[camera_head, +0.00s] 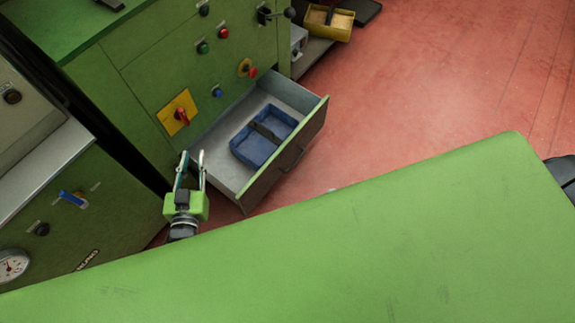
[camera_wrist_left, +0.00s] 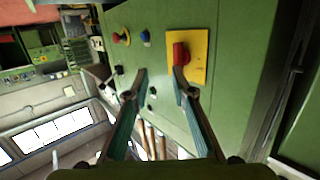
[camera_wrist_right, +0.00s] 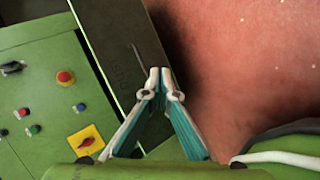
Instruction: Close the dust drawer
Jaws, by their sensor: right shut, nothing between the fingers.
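The dust drawer (camera_head: 311,132) stands pulled out of the green cabinet (camera_head: 140,70) in the head view. A blue tray (camera_head: 250,152) with a dark item in it lies inside. The drawer's dark green front, with a thin handle (camera_wrist_right: 138,60), shows in the right wrist view. My left gripper (camera_head: 190,160) is open and empty by the drawer's left side, before the cabinet face. Its fingers (camera_wrist_left: 160,73) show apart in the left wrist view. My right gripper (camera_wrist_right: 160,78) is shut and empty, its tips over the drawer front's edge in the picture; contact cannot be told. The head view does not show it.
A large green surface (camera_head: 380,240) fills the foreground of the head view. A yellow plate with a red knob (camera_head: 181,115) and several buttons sit on the cabinet. A yellow bin (camera_head: 330,22) stands at the back. The red floor (camera_head: 420,80) right of the drawer is clear.

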